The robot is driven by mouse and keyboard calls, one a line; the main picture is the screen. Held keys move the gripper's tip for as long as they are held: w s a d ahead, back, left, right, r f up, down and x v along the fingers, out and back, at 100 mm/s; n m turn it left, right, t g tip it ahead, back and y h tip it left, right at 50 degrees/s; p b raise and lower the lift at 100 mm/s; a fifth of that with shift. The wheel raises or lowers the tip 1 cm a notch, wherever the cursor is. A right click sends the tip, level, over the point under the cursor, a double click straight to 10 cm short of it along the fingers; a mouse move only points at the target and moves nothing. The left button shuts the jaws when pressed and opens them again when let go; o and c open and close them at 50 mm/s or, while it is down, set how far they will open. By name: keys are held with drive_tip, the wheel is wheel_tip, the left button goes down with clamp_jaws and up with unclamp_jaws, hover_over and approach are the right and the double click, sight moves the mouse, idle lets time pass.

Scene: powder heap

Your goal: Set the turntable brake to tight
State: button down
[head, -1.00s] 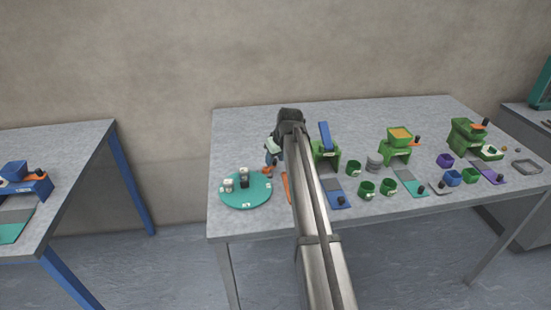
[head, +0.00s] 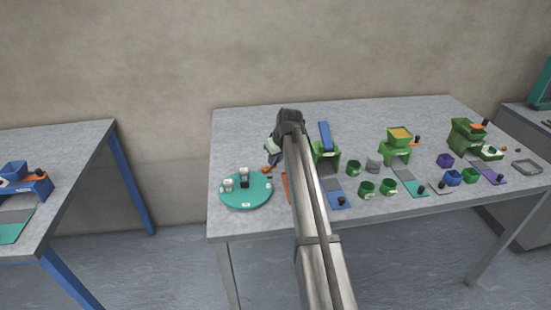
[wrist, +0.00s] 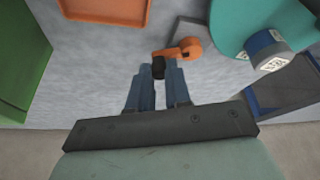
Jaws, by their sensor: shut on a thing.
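The teal turntable (head: 262,200) lies at the left of the table with small white and dark containers (head: 244,180) on it; part of it shows at the upper right of the wrist view (wrist: 235,22). The orange brake lever (wrist: 190,48) is beside the turntable's edge on a grey base, with a black knob (wrist: 158,70) at its end. My gripper (wrist: 158,80) is shut on the black knob between its blue fingers. In the head view my gripper (head: 270,160) is partly hidden by my arm. I cannot read the brake's setting.
An orange tray (wrist: 105,12) and a green stand (wrist: 20,55) are near the lever in the wrist view. To the right on the table are green cups (head: 367,188), green hoppers (head: 400,140) and several coloured slabs. A second table (head: 75,155) stands at the left.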

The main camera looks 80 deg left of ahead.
drive_tip(key=shift+d+m+t, duration=0.25)
drive_tip(key=shift+m+t, duration=0.05)
drive_tip(key=shift+m, duration=0.4)
drive_tip(key=shift+d+m+t, duration=0.2)
drive_tip(key=shift+m+t, duration=0.1)
drive_tip(key=shift+m, duration=0.4)
drive_tip(key=c, duration=1.1)
unclamp_jaws()
drive_tip(key=shift+w, duration=0.1)
drive_tip(key=shift+o, duration=0.2)
drive_tip(key=v, duration=1.3)
drive_tip(key=shift+d+r, duration=0.3)
drive_tip(key=shift+w, duration=0.15)
